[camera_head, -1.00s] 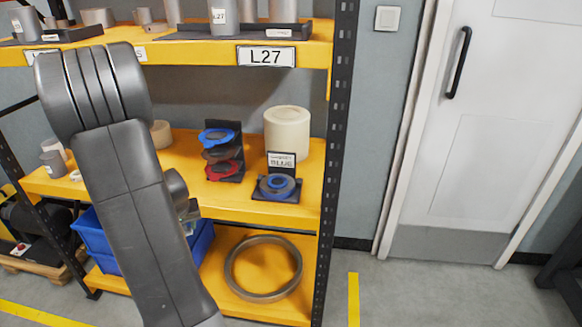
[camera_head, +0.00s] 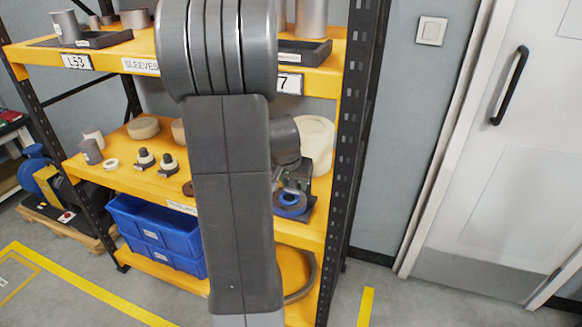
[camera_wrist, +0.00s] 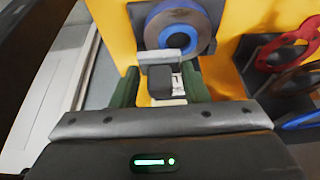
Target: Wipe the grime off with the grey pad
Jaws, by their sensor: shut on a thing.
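My gripper (camera_wrist: 162,84) is shut on a small dark block with a light grey front piece (camera_wrist: 160,57), which looks like the grey pad. In the wrist view it points at a grey disc with a blue ring (camera_wrist: 207,22) on a black stand. The pad is close to the disc's near edge; I cannot tell whether they touch. In the head view my gripper (camera_head: 296,178) is partly behind my arm, just above the blue ring (camera_head: 290,209) on the middle shelf. I cannot clearly make out grime.
A rack with red and blue rings (camera_wrist: 294,50) stands close on the right in the wrist view. A cream cylinder (camera_head: 318,140) stands behind the gripper. The black shelf post (camera_head: 352,150) is to the right. Blue bins (camera_head: 155,240) are below.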

